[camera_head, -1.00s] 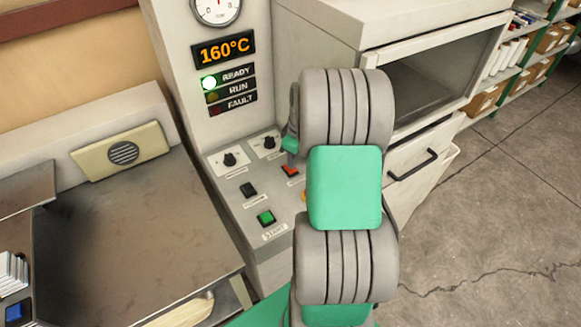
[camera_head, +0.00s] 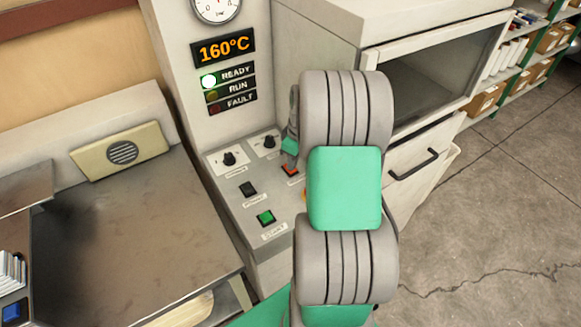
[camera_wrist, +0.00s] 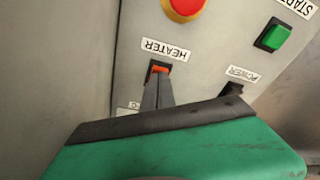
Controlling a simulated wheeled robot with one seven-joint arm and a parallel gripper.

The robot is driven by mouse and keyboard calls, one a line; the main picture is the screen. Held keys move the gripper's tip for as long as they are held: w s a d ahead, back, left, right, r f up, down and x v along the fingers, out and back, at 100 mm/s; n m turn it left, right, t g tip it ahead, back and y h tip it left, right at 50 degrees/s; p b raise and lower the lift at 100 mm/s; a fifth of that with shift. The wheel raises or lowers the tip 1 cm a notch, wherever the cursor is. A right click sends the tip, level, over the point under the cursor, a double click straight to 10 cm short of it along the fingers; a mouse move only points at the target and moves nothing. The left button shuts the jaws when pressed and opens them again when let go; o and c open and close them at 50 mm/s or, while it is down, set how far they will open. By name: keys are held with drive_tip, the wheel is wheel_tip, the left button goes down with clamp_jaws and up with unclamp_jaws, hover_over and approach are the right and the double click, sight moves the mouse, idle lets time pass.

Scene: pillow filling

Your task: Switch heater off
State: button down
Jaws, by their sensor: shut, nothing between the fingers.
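The heater switch (camera_wrist: 161,68) is a small rocker with its orange face partly showing, beside its HEATER label in the wrist view. In the head view the switch (camera_head: 290,171) is an orange-red spot on the sloped control panel, partly covered. My gripper (camera_wrist: 158,84) is shut and empty, its narrow fingertips at the switch. They hide part of it, and I cannot tell if they press it. In the head view my gripper (camera_head: 289,164) points down at the switch, mostly behind my arm. The display (camera_head: 226,48) reads 160°C.
The READY lamp (camera_head: 209,82) glows. A green START button (camera_head: 266,217), a black POWER switch (camera_head: 248,189) and two black knobs share the panel. A red emergency stop (camera_wrist: 186,6) with a yellow base is close by. A metal worktop (camera_head: 120,230) lies left.

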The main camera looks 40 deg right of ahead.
drive_tip(key=shift+f, duration=0.3)
drive_tip(key=shift+r+p, duration=1.9)
drive_tip(key=shift+r, duration=1.65)
